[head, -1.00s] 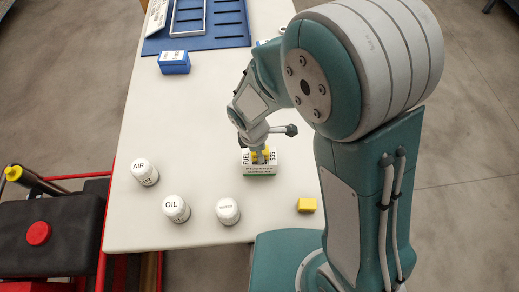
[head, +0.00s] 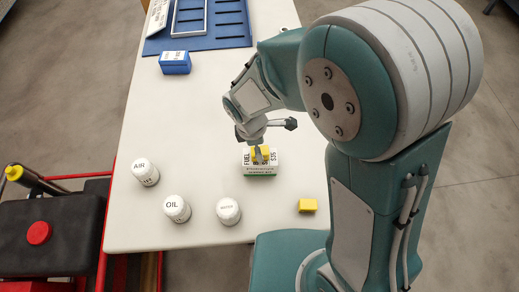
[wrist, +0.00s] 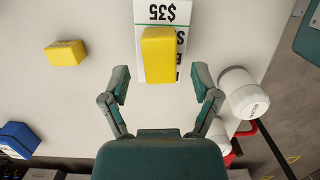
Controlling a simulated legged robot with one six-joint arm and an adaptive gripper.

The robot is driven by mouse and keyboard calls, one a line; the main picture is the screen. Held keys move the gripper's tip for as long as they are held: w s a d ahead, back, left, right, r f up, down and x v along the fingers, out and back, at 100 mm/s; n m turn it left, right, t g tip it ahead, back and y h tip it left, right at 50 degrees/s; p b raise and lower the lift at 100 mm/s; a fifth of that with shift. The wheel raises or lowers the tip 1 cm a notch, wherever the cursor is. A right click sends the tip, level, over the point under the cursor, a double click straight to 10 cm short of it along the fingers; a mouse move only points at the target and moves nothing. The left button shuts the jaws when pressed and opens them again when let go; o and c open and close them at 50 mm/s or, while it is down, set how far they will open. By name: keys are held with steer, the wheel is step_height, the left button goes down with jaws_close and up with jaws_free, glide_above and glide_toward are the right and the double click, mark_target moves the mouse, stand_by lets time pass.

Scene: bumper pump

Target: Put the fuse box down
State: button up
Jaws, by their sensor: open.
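A yellow block (head: 262,153), which may be the fuse box, rests on top of a white box with a green stripe (head: 260,169), printed FUEL and $35. In the wrist view the yellow block (wrist: 158,56) lies just beyond my fingertips, over part of the white box (wrist: 163,12). My gripper (wrist: 160,82) is open, with a finger to either side and clear space between each finger and the block. In the head view my gripper (head: 258,150) is over the block and hides part of it.
Three white jars, AIR (head: 145,171), OIL (head: 177,208) and another (head: 228,211), stand on the white table (head: 195,120). A second yellow block (head: 307,205) lies near the front edge. A blue box (head: 174,62) and blue tray (head: 218,40) are farther back.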

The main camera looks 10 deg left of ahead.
mark_target(253, 151)
step_height(253, 151, up, 9)
steer(key=a, duration=0.1)
steer(key=shift+s+a, duration=0.15)
steer(key=shift+a, duration=0.05)
steer(key=shift+f, duration=0.1)
steer(key=s+d+r+m+t+y, duration=0.1)
steer(key=s+d+r+m+t, duration=0.1)
steer(key=s+d+r+m, duration=0.2)
steer(key=s+d+r+m+t, duration=0.3)
steer(key=d+r+m, duration=0.7)
steer(key=d+m, duration=0.6)
steer(key=shift+s+d+r+m+y, duration=0.25)
steer(key=shift+s+d+y, duration=0.2)
steer(key=shift+d, duration=0.6)
